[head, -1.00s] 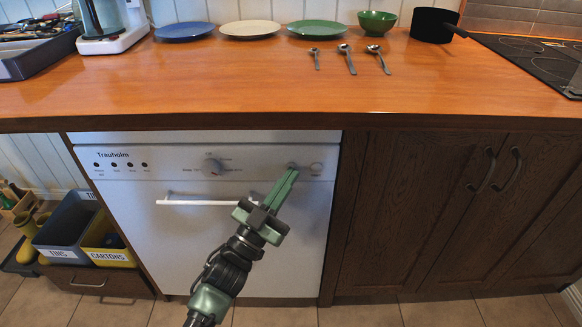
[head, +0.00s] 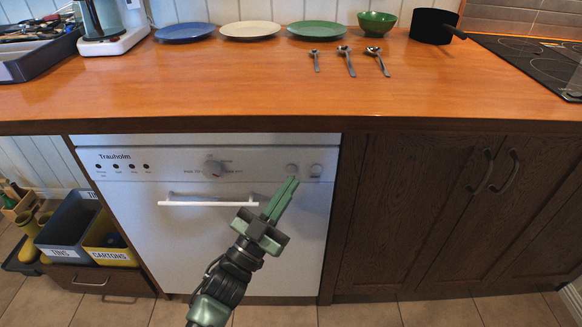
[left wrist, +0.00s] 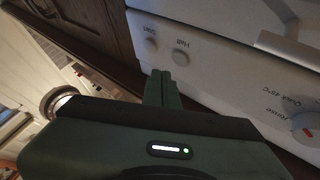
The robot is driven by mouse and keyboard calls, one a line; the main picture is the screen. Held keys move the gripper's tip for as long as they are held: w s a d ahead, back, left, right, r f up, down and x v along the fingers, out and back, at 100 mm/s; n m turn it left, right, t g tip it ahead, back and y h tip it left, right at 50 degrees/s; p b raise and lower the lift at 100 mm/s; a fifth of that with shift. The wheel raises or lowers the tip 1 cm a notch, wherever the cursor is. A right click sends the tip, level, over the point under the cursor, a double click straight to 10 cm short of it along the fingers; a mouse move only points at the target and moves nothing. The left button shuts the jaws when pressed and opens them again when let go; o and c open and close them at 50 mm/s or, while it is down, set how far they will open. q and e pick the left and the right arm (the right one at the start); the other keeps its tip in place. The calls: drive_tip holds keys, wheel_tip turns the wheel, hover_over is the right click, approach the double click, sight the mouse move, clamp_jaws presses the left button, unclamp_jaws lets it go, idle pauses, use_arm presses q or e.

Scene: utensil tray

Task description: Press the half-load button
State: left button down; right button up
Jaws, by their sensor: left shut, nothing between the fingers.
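The half-load button (head: 292,169) is a small round knob on the white dishwasher's (head: 150,235) front panel, the left one of a pair. In the left wrist view the knob (left wrist: 181,57) carries the label "Half". My left gripper (head: 291,180) is shut and empty, its green fingers pointing up at the panel just below this button. In the left wrist view the fingertips (left wrist: 166,74) are close to the knob, with a small gap showing. Whether the button is pushed in cannot be told. My right gripper is out of view.
The Start button (head: 316,170) is just right of the half-load button. A dial (head: 214,168) and a white door handle (head: 205,204) are to the left. The wooden worktop (head: 250,90) overhangs above. Bins (head: 68,228) stand at the left; the floor in front is clear.

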use_arm(q)
drive_tip(key=s+p, duration=0.1)
drive_tip(key=s, duration=0.3)
drive_tip(key=shift+s+p, duration=0.3)
drive_tip(key=shift+p, duration=0.05)
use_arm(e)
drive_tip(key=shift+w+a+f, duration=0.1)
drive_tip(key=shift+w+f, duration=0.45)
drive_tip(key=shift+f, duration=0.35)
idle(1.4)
